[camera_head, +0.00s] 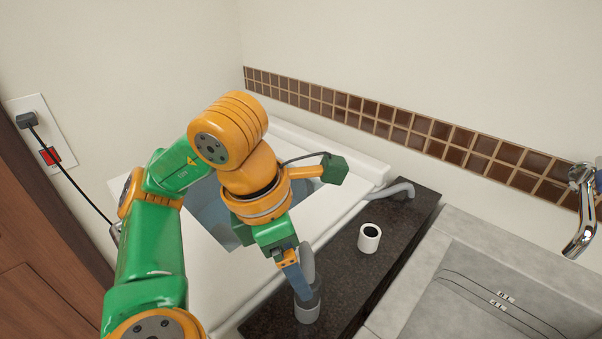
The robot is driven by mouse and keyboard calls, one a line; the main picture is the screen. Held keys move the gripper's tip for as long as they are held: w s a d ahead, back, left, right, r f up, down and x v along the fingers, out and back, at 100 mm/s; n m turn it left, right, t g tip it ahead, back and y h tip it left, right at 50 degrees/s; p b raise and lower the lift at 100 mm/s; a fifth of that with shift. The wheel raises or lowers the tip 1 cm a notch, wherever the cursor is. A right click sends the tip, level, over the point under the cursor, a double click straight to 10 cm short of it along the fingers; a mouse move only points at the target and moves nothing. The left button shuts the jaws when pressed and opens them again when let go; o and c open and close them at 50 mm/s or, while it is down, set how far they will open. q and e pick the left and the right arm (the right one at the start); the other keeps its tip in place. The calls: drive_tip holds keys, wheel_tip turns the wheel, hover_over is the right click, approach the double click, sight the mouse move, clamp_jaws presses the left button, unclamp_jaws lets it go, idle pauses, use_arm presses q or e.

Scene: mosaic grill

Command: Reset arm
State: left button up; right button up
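My green and orange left arm comes in from the lower left. Its gripper (303,290) points down over the dark stone counter (345,275). The fingertips overlap the top of a grey cylinder (307,312) standing on the counter. I cannot tell whether they touch it, grip it or sit in front of it. A white cup (369,238) with a dark inside stands upright on the counter, right of the gripper and apart from it. My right gripper is not in view.
A grey handle (397,190) sits at the counter's far end. A grey sink unit (480,290) lies to the right, with a chrome faucet (580,230). A wall socket (42,130) with a black cord is at the left. Brown tiles (400,128) run along the back wall.

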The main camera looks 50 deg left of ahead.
use_arm(q)
drive_tip(key=shift+v, duration=0.85)
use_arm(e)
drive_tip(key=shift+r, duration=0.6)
use_arm(q)
drive_tip(key=shift+f, duration=0.1)
